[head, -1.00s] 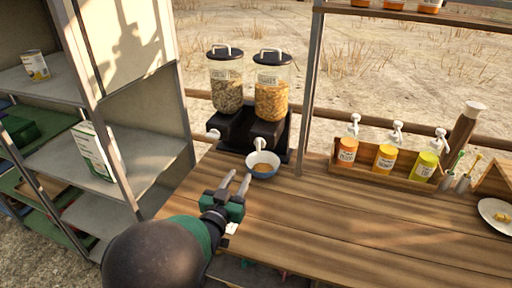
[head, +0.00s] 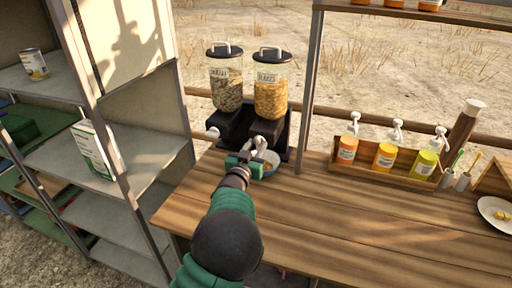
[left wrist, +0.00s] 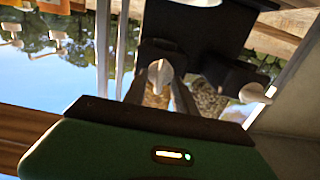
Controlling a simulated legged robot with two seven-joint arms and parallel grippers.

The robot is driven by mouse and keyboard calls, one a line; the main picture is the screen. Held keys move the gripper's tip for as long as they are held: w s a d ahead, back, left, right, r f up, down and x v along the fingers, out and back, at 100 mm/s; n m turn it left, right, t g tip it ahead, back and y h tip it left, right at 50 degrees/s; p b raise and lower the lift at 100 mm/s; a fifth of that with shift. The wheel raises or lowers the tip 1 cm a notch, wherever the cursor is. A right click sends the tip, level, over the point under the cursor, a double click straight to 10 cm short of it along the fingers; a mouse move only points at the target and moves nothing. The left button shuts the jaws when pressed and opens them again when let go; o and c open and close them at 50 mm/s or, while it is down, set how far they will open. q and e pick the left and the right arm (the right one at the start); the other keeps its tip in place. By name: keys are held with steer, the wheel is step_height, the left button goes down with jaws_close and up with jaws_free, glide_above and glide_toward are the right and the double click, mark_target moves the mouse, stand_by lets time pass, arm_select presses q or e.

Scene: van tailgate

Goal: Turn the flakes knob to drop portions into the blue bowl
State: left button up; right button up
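The flakes dispenser (head: 270,97) stands beside another clear-jar dispenser (head: 226,90) at the back left of the wooden counter. My left gripper (head: 256,144) is at the pale flakes knob, low on the dispenser's front. In the left wrist view the white knob (left wrist: 159,75) lies between my two fingers; I cannot tell whether they press on it. My right gripper is not in view.
A wooden rack (head: 385,172) of pump bottles stands to the right, with a plate (head: 497,212) at the far right. A metal shelf unit (head: 150,150) stands close on the left. The counter's middle (head: 350,225) is clear.

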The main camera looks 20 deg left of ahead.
arm_select(q)
jaws_close()
steer(key=shift+f+m, duration=0.1)
steer(key=shift+m, duration=0.2)
steer(key=m+b, duration=0.2)
steer(key=m, duration=0.1)
steer(key=shift+d+f+m, duration=0.1)
steer(key=shift+m, duration=0.2)
steer(key=m+b, duration=0.2)
steer(key=m, duration=0.2)
steer(key=shift+d+f, duration=0.1)
steer(key=m+b, duration=0.3)
steer(key=m, duration=0.2)
steer(key=shift+f, duration=0.15)
steer(key=m+b, duration=0.2)
steer(key=m, duration=0.2)
steer(key=shift+d+f, duration=0.1)
steer(key=shift+f+m, duration=0.1)
steer(key=shift+m, duration=0.2)
steer(key=shift+c, duration=0.2)
jaws_free()
steer(key=shift+o, duration=0.4)
steer(key=shift+r, duration=0.2)
